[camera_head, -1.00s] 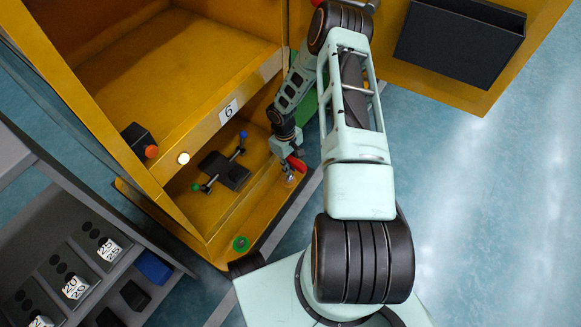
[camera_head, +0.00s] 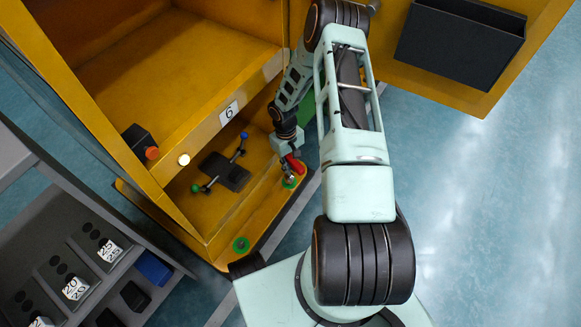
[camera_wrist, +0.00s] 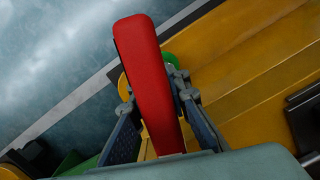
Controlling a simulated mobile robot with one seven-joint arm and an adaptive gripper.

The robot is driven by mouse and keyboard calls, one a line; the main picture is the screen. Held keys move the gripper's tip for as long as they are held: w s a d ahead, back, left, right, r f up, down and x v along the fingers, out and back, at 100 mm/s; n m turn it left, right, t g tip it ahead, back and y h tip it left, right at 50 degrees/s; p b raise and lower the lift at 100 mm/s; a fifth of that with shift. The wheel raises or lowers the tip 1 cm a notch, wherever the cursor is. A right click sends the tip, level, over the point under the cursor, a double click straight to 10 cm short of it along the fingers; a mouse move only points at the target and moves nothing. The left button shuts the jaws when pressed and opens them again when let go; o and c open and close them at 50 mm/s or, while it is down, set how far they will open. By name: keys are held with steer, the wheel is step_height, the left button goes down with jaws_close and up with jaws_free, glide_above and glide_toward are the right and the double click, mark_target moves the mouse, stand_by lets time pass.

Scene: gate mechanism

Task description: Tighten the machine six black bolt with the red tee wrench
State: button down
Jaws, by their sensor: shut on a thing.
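The red tee wrench (camera_wrist: 150,75) is between the two fingers of my gripper (camera_wrist: 155,108), which is shut on its handle. In the head view my gripper (camera_head: 289,160) and the red of the wrench (camera_head: 294,164) are low at the front right corner of machine six, marked by a "6" label (camera_head: 228,112). A green ring (camera_head: 290,184) shows right under the wrench. It also shows partly behind the handle in the wrist view (camera_wrist: 171,59). The black bolt cannot be made out there; the wrench and gripper cover that spot.
Another green ring (camera_head: 241,244) lies on the front left of the yellow base. A dark block with a green-and-blue-ended bar (camera_head: 225,172) stands inside. A grey rack (camera_head: 60,240) is at left. A black bin (camera_head: 460,40) hangs on the yellow door at upper right.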

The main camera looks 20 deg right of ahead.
mark_target(290, 157)
steer(key=shift+r+p, duration=1.55)
steer(key=shift+r, duration=1)
